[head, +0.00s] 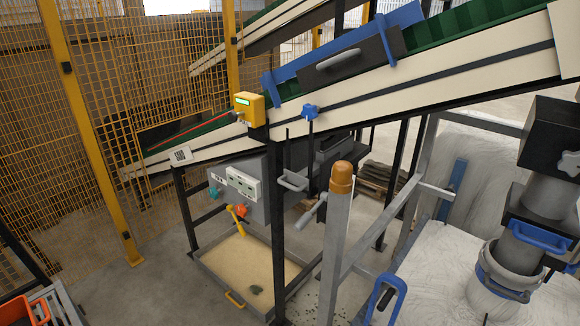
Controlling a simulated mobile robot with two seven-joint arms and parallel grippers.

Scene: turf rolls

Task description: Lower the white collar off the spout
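At the right edge, a grey cylindrical spout (549,194) comes down below a black housing (556,125). A pale white-grey collar (512,258) sits around the spout's lower end, above a white bag-like part (492,302). A blue band (497,285) runs around this lower part. A blue handle (540,237) sticks out above the collar, and a pale star-shaped knob (570,163) is on the spout's upper right. How the collar is fastened cannot be told. Neither of my grippers is in view.
A grey post with an orange cap (342,178) and a blue loop handle (385,293) stand left of the spout. An inclined conveyor (440,85) crosses the top. A sand-filled tray (247,266) lies on the floor. Yellow mesh fencing (100,110) is at left.

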